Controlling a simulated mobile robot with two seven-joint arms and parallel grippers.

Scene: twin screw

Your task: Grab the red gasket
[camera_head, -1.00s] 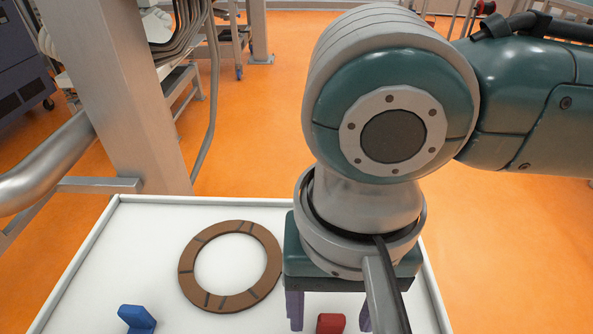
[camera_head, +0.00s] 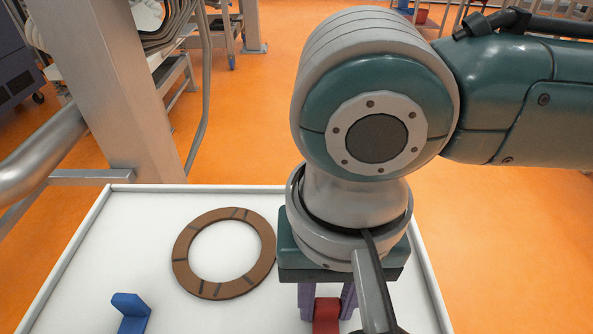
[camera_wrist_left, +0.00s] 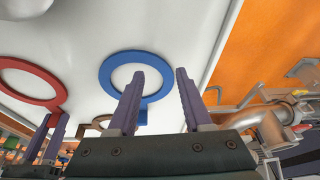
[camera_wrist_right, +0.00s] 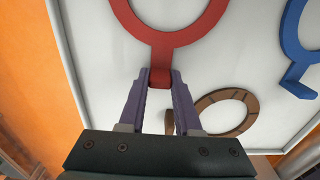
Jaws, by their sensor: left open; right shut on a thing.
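The red gasket (camera_wrist_right: 161,50) is a flat ring with a bent tab, lying at the white tray in the right wrist view. In the head view only its red tab (camera_head: 326,314) shows, at the bottom edge. My right gripper (camera_wrist_right: 160,80) is shut on that tab, one purple finger on each side. The ring also shows in the left wrist view (camera_wrist_left: 58,88), at the left, with the right fingers at its tab. My left gripper (camera_wrist_left: 157,80) is open and empty, in front of the blue gasket (camera_wrist_left: 104,74). The left gripper is not in the head view.
A brown ring (camera_head: 182,243) with dark marks lies on the white tray (camera_head: 85,275). The blue gasket's tab (camera_head: 131,312) shows at lower left in the head view. The tray has a raised rim. A grey metal post (camera_head: 125,95) stands behind it.

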